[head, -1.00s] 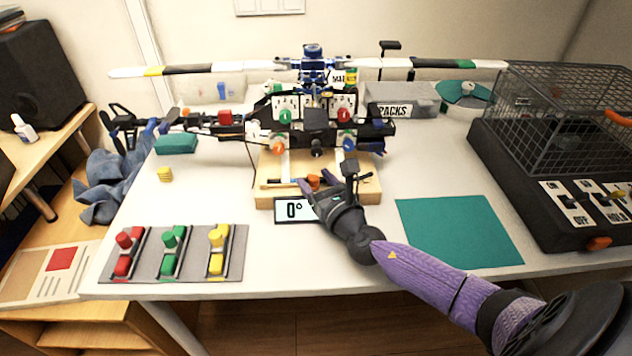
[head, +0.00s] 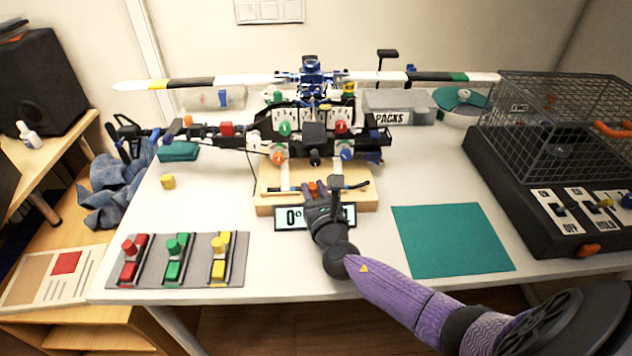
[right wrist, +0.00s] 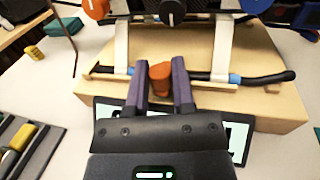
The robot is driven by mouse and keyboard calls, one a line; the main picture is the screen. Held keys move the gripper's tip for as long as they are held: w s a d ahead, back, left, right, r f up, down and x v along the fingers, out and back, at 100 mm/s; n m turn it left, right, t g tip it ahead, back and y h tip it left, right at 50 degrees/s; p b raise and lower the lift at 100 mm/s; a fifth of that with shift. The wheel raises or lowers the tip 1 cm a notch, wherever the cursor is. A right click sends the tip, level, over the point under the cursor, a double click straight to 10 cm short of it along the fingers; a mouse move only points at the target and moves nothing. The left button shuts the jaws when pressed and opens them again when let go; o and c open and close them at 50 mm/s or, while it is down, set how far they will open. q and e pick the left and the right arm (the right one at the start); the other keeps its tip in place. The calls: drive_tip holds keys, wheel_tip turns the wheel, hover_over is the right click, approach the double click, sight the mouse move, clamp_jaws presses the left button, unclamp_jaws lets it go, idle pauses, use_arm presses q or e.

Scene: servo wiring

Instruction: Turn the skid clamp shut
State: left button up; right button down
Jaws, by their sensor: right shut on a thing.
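The model helicopter (head: 315,133) stands on a wooden block (head: 362,203), its skid along the top. The skid clamp has an orange knob (head: 313,187) at the block's front; it also shows in the right wrist view (right wrist: 161,84). My right gripper (head: 317,189) is at the clamp, and in the right wrist view its two purple fingers (right wrist: 158,66) are shut on the orange knob, one on each side. The fingers and palm hide the knob's lower part. My left gripper is not in view.
A display reading 0° (head: 289,217) sits at the block's front, partly hidden by my gripper. A green mat (head: 452,240) lies to the right, and a grey panel with coloured switches (head: 205,263) to the left. A wire cage (head: 560,120) stands at right.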

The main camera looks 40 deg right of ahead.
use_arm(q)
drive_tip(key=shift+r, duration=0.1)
use_arm(e)
drive_tip(key=shift+h, duration=0.3)
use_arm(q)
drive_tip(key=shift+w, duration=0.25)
use_arm(e)
drive_tip(key=shift+c, duration=2.4)
unclamp_jaws()
drive_tip(key=p+v, duration=0.2)
drive_tip(key=v, duration=0.8)
drive_tip(key=shift+a, duration=0.1)
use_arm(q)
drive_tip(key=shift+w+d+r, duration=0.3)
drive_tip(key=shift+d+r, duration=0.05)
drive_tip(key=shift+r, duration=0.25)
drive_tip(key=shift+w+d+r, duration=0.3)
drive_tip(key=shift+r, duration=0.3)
use_arm(e)
drive_tip(key=shift+w, duration=0.1)
